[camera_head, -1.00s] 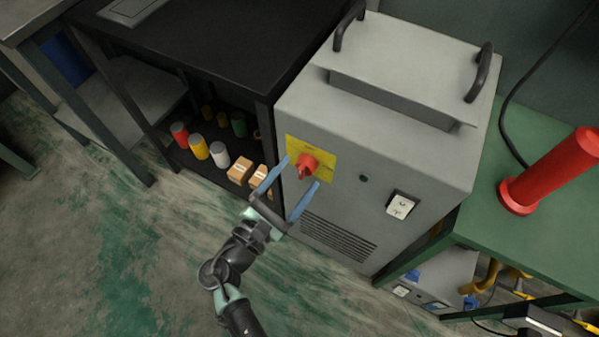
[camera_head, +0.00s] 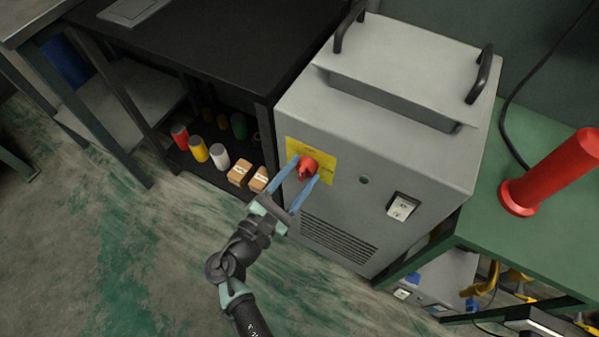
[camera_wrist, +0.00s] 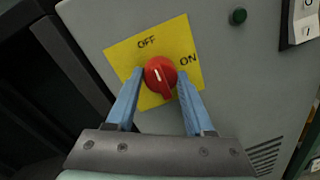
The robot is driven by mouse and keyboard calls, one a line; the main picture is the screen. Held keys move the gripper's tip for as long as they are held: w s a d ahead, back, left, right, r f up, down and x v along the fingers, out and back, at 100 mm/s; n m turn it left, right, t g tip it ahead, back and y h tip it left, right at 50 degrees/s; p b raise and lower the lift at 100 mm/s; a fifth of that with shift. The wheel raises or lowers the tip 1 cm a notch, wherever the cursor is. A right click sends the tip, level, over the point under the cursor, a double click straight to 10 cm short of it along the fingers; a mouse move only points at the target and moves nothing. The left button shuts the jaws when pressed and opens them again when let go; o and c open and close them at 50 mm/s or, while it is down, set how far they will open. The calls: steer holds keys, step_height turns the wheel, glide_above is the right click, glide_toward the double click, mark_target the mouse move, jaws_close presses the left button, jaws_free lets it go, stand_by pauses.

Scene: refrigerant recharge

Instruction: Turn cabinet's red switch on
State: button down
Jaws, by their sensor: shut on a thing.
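The cabinet (camera_head: 390,125) is a grey metal box with a yellow plate (camera_head: 325,174) on its front. The red rotary switch (camera_head: 309,163) sits on this plate. In the wrist view the red switch (camera_wrist: 152,66) is centred, with the plate (camera_wrist: 120,51) around it. OFF is printed above the switch and ON to its right. The switch's grip ridge points down and slightly right in that view, with a short white mark on it. My gripper (camera_wrist: 160,78) has its blue fingers on both sides of the switch, shut on it. My gripper (camera_head: 307,170) reaches it from the lower left.
A small green light (camera_head: 364,180) and a white rocker switch (camera_head: 402,207) are on the cabinet front, right of the plate. A vent (camera_head: 338,240) lies below. A black bench (camera_head: 200,45) with cans and boxes is at left. A green table (camera_head: 500,240) bears a red cylinder (camera_head: 555,170).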

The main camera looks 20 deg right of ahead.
steer(key=shift+m, duration=0.4)
steer(key=m+b, duration=0.1)
steer(key=m, duration=0.2)
steer(key=shift+f+m+b, duration=0.1)
steer(key=shift+m+b, duration=0.2)
steer(key=shift+m, duration=0.1)
steer(key=m+b, duration=0.2)
steer(key=m, duration=0.2)
steer(key=shift+s+y, duration=0.1)
steer(key=shift+y, duration=0.3)
steer(key=m+b, duration=0.3)
steer(key=m, duration=0.2)
steer(key=shift+m+t+y+b, duration=0.3)
steer(key=shift+m+y+b, duration=0.1)
steer(key=shift+m+b, duration=1.05)
steer(key=shift+m, duration=0.35)
steer(key=shift+c, duration=1.4)
jaws_free()
steer(key=shift+d, duration=0.1)
